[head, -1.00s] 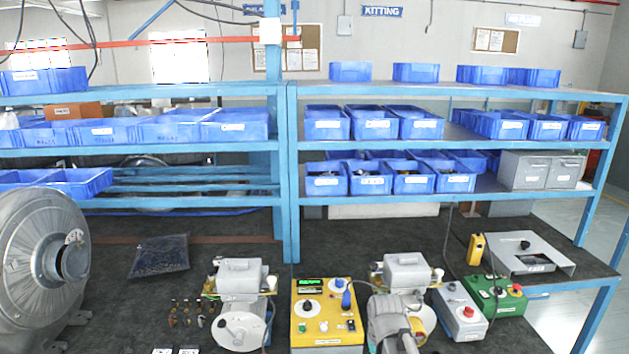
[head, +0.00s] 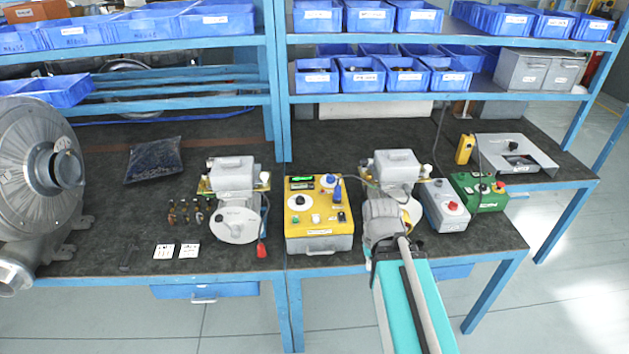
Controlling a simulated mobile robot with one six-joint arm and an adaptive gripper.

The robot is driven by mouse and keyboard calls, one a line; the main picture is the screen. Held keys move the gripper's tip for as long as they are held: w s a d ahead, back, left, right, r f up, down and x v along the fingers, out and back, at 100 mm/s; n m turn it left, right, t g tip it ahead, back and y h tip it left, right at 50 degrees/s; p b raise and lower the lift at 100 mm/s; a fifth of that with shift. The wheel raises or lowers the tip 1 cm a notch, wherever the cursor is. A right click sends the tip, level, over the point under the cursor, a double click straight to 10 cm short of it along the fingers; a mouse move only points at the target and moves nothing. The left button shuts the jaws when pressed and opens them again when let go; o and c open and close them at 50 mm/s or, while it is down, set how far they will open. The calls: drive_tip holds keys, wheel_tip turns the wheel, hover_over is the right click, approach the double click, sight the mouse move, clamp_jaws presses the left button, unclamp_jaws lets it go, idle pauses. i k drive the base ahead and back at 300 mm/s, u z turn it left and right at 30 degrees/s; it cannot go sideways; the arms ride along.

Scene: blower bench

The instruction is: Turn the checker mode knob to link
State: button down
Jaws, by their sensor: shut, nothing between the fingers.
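The yellow-topped checker box (head: 305,228) stands on the bench at the centre, with a lit green display (head: 303,179). Its panel has a white dial with a dark knob (head: 299,203) at the left and a second white dial (head: 327,181) at the upper right, partly behind a blue part (head: 337,191). I cannot read the dial labels or tell which knob sets the mode or where it points. My arm reaches in from below, just right of the checker. Its grey wrist hides the fingers, so I cannot see my gripper.
A motor unit with a round plate (head: 236,225) stands left of the checker; a similar unit (head: 395,165) is behind my wrist. A grey button box (head: 446,207) and a green box (head: 478,193) stand to the right. Shelves with blue bins (head: 317,78) rise behind.

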sight(300, 199)
drive_tip(key=k, duration=1.3)
drive_tip(key=z, duration=0.4)
drive_tip(key=i, duration=1.9)
drive_tip(key=u, duration=0.55)
